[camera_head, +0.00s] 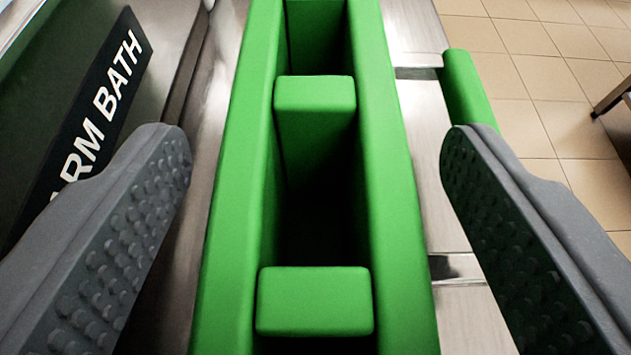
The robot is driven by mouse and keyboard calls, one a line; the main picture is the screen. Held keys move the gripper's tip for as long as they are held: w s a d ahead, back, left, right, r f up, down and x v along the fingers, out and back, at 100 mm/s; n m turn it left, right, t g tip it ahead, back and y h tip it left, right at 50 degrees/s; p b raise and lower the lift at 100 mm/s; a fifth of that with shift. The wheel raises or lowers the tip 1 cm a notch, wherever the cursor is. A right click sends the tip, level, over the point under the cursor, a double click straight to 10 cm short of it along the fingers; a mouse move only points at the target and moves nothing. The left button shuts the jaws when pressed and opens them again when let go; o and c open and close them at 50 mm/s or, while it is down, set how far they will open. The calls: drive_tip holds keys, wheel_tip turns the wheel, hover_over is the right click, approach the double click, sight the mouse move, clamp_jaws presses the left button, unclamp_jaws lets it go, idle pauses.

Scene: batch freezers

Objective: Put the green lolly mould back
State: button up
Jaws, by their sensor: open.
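The green lolly mould (228,215) fills the middle of the view, very close. Its two long side walls run away from me, joined by short cross pieces with dark, deep cavities between them. My gripper (315,165) is open, with one grey studded finger on each side of the mould. Clear gaps show between both fingers and the mould's walls, so neither finger appears to touch it. The mould's near end is cut off by the bottom edge and its far end by the top edge.
A black sign reading "ARM BATH" (100,105), partly cut off, stands at left. A metal surface (425,150) lies under the mould. A green rounded piece (466,90) shows beyond the right finger; whether it joins the mould is unclear. Tiled floor (540,65) lies at right.

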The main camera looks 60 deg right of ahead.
drive_tip(key=v, duration=0.7)
drive_tip(key=shift+s+a+r+p, duration=0.15)
drive_tip(key=shift+a+p, duration=0.05)
drive_tip(key=shift+p, duration=0.2)
drive_tip(key=w+d+r+n+t+y, duration=0.1)
drive_tip(key=w+d+r+n+y, duration=0.15)
drive_tip(key=d+r, duration=0.55)
drive_tip(key=w+d+r+n+y, duration=0.1)
drive_tip(key=d+r+n+y, duration=0.25)
drive_tip(key=d+r, duration=0.55)
drive_tip(key=s+d+r+n+t+y, duration=0.2)
drive_tip(key=s+d+r, duration=0.3)
drive_tip(key=r, duration=0.4)
drive_tip(key=s+d+r+n+t+y, duration=0.3)
drive_tip(key=s+d+r+t, duration=0.1)
drive_tip(key=r, duration=0.6)
drive_tip(key=shift+s+d+r+t, duration=0.2)
drive_tip(key=shift+s+d+t, duration=0.2)
drive_tip(key=shift+s+d, duration=0.15)
drive_tip(key=shift+r+p, duration=0.7)
